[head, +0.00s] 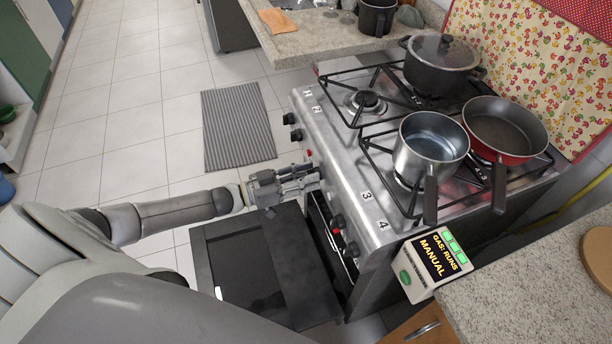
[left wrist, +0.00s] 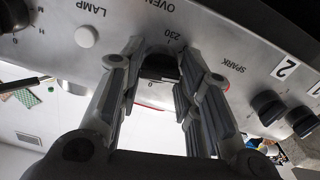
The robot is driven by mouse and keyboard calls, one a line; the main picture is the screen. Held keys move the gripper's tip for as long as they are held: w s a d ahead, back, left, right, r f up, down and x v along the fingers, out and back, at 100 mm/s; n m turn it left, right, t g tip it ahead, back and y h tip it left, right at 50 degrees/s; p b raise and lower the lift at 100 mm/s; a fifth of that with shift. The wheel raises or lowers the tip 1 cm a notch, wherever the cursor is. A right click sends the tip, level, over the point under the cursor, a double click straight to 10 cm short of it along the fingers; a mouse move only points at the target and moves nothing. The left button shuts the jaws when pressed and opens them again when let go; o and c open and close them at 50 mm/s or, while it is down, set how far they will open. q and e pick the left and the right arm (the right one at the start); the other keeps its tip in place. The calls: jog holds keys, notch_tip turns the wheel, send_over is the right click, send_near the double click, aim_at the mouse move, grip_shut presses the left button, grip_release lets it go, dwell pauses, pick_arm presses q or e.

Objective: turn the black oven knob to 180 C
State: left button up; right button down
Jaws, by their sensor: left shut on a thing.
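The black oven knob (left wrist: 159,68) sits on the stove's steel front panel below the word OVEN in the left wrist view. In the head view my left gripper (head: 314,178) reaches the middle of the stove's front panel and hides the knob. My right gripper is not in view.
Burner knobs (head: 290,119) flank the gripper on the panel. The oven door (head: 255,275) hangs open below my arm. A steel pot (head: 415,160), a red pan (head: 515,135) and a lidded pot (head: 440,75) stand on the stove. A sign (head: 432,264) reads GAS: RUNS MANUAL.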

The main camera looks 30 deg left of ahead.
pick_arm(q)
jog(key=o, duration=1)
jog(key=v, duration=1.2)
